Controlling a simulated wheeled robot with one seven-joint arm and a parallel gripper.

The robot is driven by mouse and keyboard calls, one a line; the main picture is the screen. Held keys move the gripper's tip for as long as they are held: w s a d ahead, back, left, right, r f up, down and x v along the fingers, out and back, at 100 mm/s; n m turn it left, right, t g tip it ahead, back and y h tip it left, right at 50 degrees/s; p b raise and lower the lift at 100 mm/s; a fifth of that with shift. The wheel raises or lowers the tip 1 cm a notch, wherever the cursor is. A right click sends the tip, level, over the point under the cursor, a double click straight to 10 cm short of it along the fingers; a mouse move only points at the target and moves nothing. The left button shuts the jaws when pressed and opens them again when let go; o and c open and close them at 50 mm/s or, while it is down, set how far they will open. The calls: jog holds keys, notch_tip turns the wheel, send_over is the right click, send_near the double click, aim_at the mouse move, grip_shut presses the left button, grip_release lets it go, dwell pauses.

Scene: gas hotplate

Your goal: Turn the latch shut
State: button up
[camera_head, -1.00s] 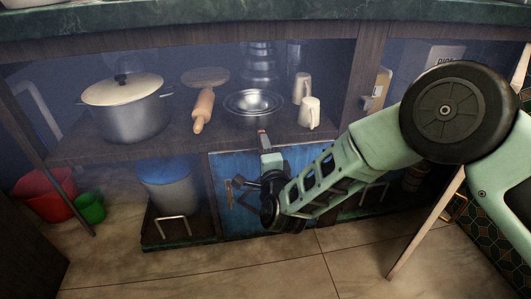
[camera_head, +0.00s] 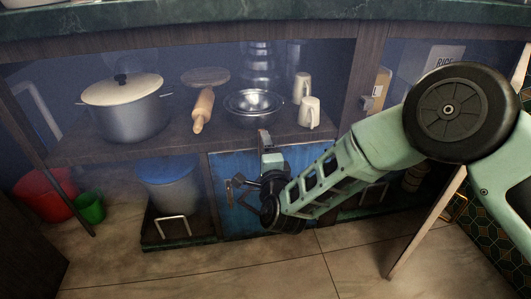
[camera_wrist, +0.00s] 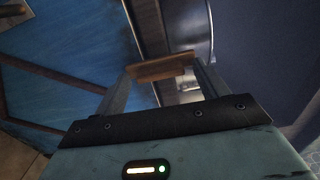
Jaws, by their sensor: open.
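A small wooden latch (camera_wrist: 160,68) shows in the wrist view, at the top edge of the blue cabinet door (camera_wrist: 70,45). It lies crosswise between my fingertips. My gripper (camera_wrist: 162,72) is open, with one finger near each end of the latch; I cannot tell whether either finger touches it. In the head view my gripper (camera_head: 265,146) is at the top of the blue door (camera_head: 236,168), just under the shelf edge. The door appears closed. The latch is mostly hidden by my gripper in the head view.
The shelf above holds a lidded pot (camera_head: 125,108), a rolling pin (camera_head: 203,110), metal bowls (camera_head: 253,106) and mugs (camera_head: 309,112). A door handle (camera_head: 229,194) sticks out left of my wrist. A bin (camera_head: 168,187) stands left of the door. The floor in front is clear.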

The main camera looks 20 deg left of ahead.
jog(key=shift+d, duration=0.1)
jog(key=p+v, duration=0.5)
jog(key=v, duration=1.2)
jog(key=shift+s+p, duration=0.25)
jog(key=shift+p, duration=0.1)
